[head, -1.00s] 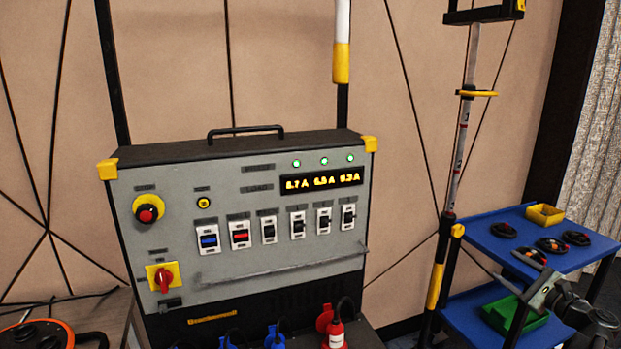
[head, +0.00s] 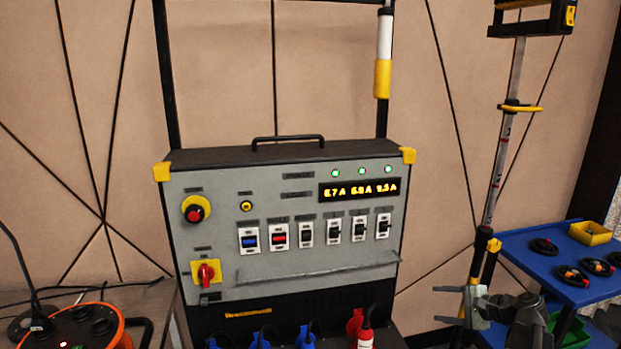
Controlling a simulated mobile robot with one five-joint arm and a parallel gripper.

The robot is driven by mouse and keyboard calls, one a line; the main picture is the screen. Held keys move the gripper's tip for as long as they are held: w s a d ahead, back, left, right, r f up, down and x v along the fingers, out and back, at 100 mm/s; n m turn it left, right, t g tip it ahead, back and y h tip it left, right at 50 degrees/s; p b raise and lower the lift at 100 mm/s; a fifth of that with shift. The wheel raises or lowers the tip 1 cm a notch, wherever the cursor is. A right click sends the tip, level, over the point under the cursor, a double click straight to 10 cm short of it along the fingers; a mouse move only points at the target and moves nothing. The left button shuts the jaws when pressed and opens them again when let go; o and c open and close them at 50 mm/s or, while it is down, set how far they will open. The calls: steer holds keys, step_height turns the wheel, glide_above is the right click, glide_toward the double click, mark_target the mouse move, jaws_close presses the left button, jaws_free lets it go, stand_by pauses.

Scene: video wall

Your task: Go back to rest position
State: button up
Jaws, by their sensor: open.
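My gripper (head: 446,305) shows at the lower right, in front of the foot of the measuring pole (head: 499,150) and left of the blue cart. Its jaws are open, point left and hold nothing. The grey power distribution panel (head: 345,262) stands at the centre, left of my gripper and apart from it in the picture. It has a red emergency button, a red rotary switch (head: 206,272), a row of breakers, three green lights and a lit amber display (head: 359,190).
Blue and red plugs (head: 366,338) stick out below the panel. The blue cart (head: 520,248) at right carries coiled cables and a yellow bin (head: 590,233). An orange cable reel (head: 92,325) sits on a table at lower left. A panelled wall is behind.

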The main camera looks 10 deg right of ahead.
steer(key=s+a+f+n+g+h+p, duration=0.1)
steer(key=a+n, duration=0.4)
steer(key=a, duration=0.5)
steer(key=s+a+f+n+g+h+p, duration=0.2)
steer(key=s+a+n+g+h, duration=0.1)
steer(key=a, duration=0.7)
steer(key=s+a+f+n+g+h+p, duration=0.2)
steer(key=s+a+n+g, duration=0.2)
steer(key=a+n+g, duration=0.2)
steer(key=a+n, duration=0.2)
steer(key=a, duration=0.2)
steer(key=shift+f+p, duration=0.15)
steer(key=shift+p, duration=0.2)
